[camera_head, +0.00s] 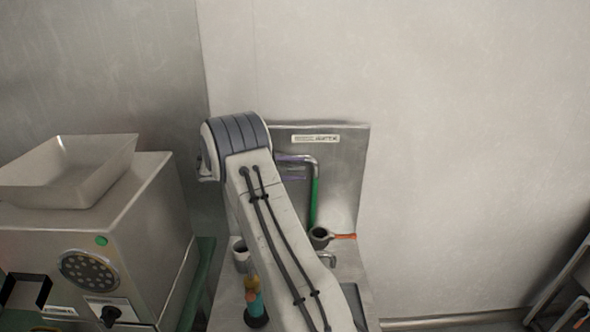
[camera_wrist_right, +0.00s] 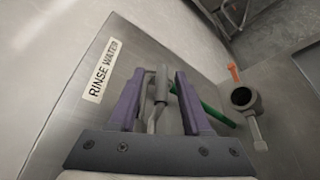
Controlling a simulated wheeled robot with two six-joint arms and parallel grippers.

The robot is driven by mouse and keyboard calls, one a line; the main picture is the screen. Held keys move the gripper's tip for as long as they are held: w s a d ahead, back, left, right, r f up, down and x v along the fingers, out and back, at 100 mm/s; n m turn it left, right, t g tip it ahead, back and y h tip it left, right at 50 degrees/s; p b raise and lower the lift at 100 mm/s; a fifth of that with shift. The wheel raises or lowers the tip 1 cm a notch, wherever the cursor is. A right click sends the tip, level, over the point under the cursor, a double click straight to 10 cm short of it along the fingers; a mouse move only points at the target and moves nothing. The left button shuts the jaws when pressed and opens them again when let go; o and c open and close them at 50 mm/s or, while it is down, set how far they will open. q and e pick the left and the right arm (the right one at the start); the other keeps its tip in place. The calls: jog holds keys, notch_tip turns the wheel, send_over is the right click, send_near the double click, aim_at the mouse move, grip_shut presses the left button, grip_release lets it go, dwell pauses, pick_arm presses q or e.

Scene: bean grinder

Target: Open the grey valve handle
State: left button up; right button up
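My right gripper (camera_wrist_right: 158,90) is open, with its two purple fingers on either side of a grey rounded handle-like piece (camera_wrist_right: 160,84). A gap shows between that piece and each finger. It appears joined to a bent metal pipe with a green section (camera_head: 315,195), which also shows in the right wrist view (camera_wrist_right: 208,105). In the head view my right arm hides most of this area, and the right gripper's purple fingers (camera_head: 292,168) peek out beside the pipe. My left gripper is not in view.
A steel panel labelled "RINSE WATER" (camera_wrist_right: 103,70) is behind the pipe. A steel grinder (camera_head: 130,235) with a hopper (camera_head: 70,165) stands left.

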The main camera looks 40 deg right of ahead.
aim_at(290, 169)
jog(key=shift+w+a, duration=0.2)
jog(key=shift+a, duration=0.1)
jog(key=b+v, duration=0.2)
jog(key=v, duration=0.4)
jog(key=shift+w+a+r, duration=0.15)
jog(key=shift+a, duration=0.15)
